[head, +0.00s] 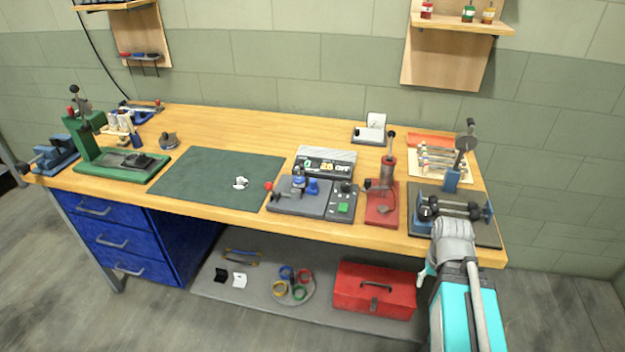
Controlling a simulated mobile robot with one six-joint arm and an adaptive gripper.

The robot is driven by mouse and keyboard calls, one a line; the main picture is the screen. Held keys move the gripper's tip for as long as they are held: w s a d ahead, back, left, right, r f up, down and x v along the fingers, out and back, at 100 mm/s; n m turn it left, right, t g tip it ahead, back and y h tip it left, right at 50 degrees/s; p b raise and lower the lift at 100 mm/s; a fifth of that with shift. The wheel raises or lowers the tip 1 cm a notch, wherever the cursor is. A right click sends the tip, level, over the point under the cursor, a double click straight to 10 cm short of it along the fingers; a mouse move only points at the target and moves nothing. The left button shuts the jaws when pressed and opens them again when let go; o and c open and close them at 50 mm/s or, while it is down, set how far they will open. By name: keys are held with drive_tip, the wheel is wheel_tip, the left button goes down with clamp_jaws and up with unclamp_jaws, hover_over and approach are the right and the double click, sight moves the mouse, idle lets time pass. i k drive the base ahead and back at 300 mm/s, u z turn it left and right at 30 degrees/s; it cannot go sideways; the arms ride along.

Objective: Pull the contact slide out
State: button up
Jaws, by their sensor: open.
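I cannot make out for sure which part is the contact slide. A grey bench device (297,200) with a red-knobbed lever, blue parts and a green button stands at the front middle of the bench. A dark fixture (452,211) with blue end plates and black rods stands at the front right. My arm rises at the lower right, in front of that fixture's near edge. My gripper (424,276) shows only in part as a small pale piece beside the arm; it is open, well apart from the grey device. Its fingers are mostly hidden.
A green press (120,155) is at left. The green mat (215,178) is mostly clear. A red toolbox (375,290) sits below the wooden bench (250,125).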

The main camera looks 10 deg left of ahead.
sight(311, 189)
drive_tip(key=u, duration=0.05)
drive_tip(key=k, duration=1.15)
drive_tip(key=u, duration=0.6)
drive_tip(key=i, duration=1.1)
drive_tip(key=z, duration=0.05)
